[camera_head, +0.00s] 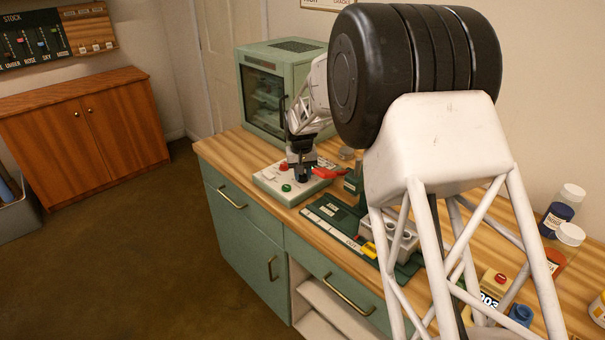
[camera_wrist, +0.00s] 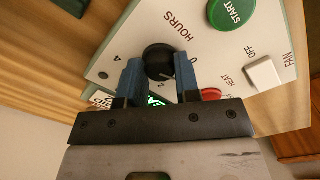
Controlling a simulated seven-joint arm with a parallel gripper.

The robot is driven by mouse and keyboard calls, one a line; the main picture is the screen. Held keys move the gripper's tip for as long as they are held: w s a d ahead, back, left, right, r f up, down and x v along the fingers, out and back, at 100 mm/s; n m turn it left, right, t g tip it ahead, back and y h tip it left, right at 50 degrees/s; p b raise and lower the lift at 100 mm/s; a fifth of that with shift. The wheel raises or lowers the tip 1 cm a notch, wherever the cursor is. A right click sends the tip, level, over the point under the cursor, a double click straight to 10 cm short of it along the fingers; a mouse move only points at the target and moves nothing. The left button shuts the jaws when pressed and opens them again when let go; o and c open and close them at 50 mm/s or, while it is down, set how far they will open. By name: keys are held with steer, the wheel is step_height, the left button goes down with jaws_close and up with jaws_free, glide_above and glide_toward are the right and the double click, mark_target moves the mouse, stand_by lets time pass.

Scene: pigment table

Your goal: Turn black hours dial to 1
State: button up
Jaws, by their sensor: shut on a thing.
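The black hours dial (camera_wrist: 158,60) sits on a white control panel (camera_wrist: 110,62), below the word HOURS in the wrist view. The numbers 4 and 2 show near it; its pointer mark is hard to read. My gripper (camera_wrist: 158,75) has its two blue fingers on either side of the dial, shut on it. In the head view my gripper (camera_head: 303,172) is down over the panel (camera_head: 268,186), and hides the dial there.
The panel also carries a green START button (camera_wrist: 232,10), a white fan switch (camera_wrist: 264,74) and a red heat knob (camera_wrist: 210,94). A green cabinet (camera_head: 262,95) stands behind. A dark green board (camera_head: 335,212) lies to the right on the wooden counter.

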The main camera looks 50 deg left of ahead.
steer(key=shift+m, duration=1.7)
steer(key=o, duration=0.9)
steer(key=shift+o, duration=0.2)
steer(key=shift+r, duration=0.1)
steer(key=shift+s+a+r, duration=0.1)
steer(key=shift+r, duration=3.75)
